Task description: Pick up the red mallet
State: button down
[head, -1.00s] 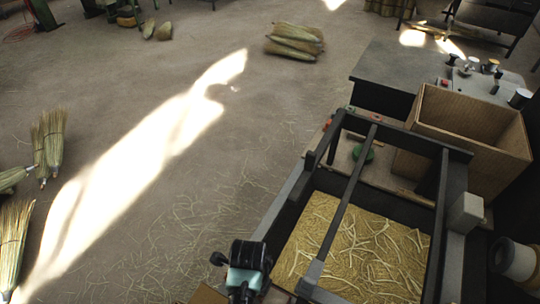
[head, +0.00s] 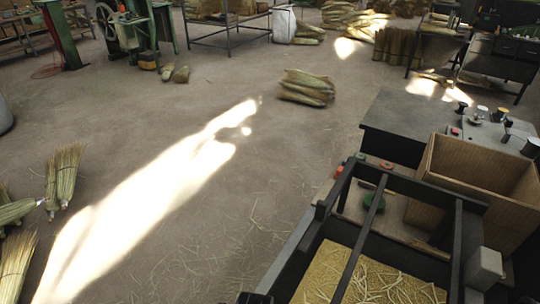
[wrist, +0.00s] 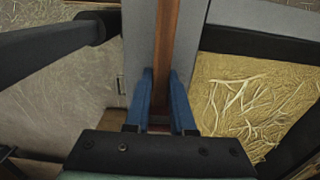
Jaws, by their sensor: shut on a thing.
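In the wrist view, my gripper (wrist: 164,101) has its two blue fingers shut on a long reddish-brown wooden bar (wrist: 168,38). The bar looks like the handle of the red mallet. It runs from between the fingers to the top edge of the view. No mallet head shows, so I cannot confirm the whole tool. Below the held bar are a grey frame beam and a bin of straw. In the head view, only a small dark part of my arm shows at the bottom edge, and my fingers are out of view.
A dark metal frame (head: 358,235) spans the straw bin (head: 400,270). A dark table (head: 405,112) with spools is behind. The floor to the left is mostly clear; brooms (head: 68,172) lie at far left.

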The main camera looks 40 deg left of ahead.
jog(key=shift+r, duration=0.1)
notch_tip(320, 180, up, 18)
jog(key=p, duration=0.5)
jog(key=s+d, duration=0.4)
jog(key=s, duration=1.3)
jog(key=shift+s, duration=0.3)
jog(key=shift+d, duration=0.1)
jog(key=c, duration=1.3)
grip_release()
grip_shut()
